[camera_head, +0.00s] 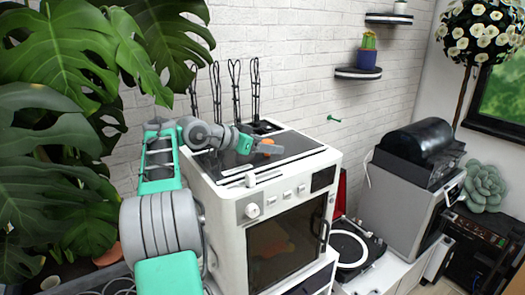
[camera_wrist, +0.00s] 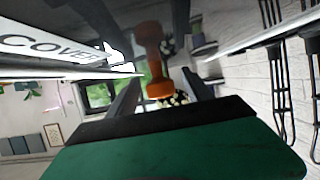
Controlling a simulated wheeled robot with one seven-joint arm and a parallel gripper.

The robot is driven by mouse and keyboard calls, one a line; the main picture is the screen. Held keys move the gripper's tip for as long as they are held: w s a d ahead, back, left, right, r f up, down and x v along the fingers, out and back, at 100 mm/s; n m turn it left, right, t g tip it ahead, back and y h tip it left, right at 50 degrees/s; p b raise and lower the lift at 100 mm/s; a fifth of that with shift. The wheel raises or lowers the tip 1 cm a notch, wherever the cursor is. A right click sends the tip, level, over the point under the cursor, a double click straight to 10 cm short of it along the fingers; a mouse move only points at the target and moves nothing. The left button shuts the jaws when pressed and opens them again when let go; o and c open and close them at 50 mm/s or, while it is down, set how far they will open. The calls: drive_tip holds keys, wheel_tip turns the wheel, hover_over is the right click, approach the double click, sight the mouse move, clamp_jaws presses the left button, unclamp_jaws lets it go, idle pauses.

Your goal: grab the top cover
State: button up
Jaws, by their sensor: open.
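The top cover (camera_head: 222,167) is a dark panel in a white frame on top of the white machine (camera_head: 228,215). In the wrist view, a white edge strip (camera_wrist: 50,48) marked "COVER" runs along the left. An orange handle-like piece (camera_head: 265,141) stands on the top, partly hidden by my gripper. My gripper (camera_head: 268,148) is level just above the top, beside the orange piece. In the wrist view the orange piece (camera_wrist: 157,75) shows between my two dark, separated fingers. I cannot tell whether they touch it.
Several black looped racks (camera_head: 236,90) rise behind the machine against the white brick wall. Large green leaves (camera_head: 60,50) crowd the left. A turntable (camera_head: 352,246) and a grey machine (camera_head: 400,200) stand at the right. Small shelves (camera_head: 358,73) hang on the wall.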

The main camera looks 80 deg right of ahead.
drive_tip(key=shift+c, duration=0.5)
clamp_jaws()
